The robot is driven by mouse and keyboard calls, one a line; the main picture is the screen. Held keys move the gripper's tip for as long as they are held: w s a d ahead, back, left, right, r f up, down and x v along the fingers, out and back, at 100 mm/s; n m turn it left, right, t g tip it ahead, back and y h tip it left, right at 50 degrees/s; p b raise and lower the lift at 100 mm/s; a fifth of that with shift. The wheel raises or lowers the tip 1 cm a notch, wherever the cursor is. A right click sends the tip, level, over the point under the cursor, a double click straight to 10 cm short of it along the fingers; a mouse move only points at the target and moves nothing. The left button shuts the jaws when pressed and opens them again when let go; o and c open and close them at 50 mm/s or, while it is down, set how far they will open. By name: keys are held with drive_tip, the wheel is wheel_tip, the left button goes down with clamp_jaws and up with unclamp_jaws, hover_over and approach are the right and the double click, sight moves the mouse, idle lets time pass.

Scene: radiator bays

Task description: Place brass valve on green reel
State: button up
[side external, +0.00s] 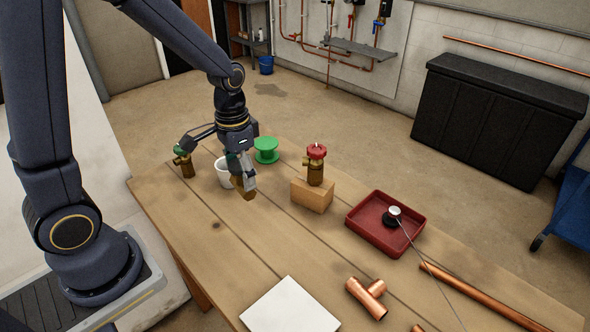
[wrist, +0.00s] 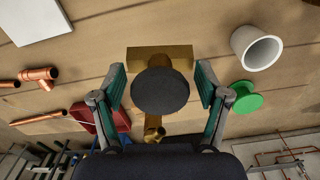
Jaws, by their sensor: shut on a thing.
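My gripper (side external: 243,178) points down over the table, in front of the white cup. Its fingers are shut on the brass valve (side external: 243,192), which shows as a brownish-gold body below them. In the wrist view, the valve's dark round top (wrist: 160,92) sits between the fingertips of my gripper (wrist: 160,80), with a brass crosspiece (wrist: 160,57) behind it. The fingers hide much of the valve in the side view, and I cannot tell its clearance above the table. The green reel (side external: 266,150) stands empty beyond the gripper, to its right; it also shows at right in the wrist view (wrist: 246,97).
The white cup (side external: 223,175) is close beside the gripper. A green-handled valve (side external: 185,163) stands left. A red-handled valve (side external: 317,167) stands on a wooden block (side external: 312,194). A red tray (side external: 372,245), copper tee (side external: 367,295) and white plate (side external: 290,310) lie nearer and rightward.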

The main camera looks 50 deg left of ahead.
drive_tip(key=w+a+r, duration=0.5)
drive_tip(key=a, duration=0.3)
drive_tip(key=n, duration=0.2)
hover_over(259, 146)
wheel_tip(259, 146, down, 8)
drive_tip(key=shift+f, duration=1.6)
drive_tip(key=o, duration=1.5)
drive_tip(key=shift+f, duration=0.15)
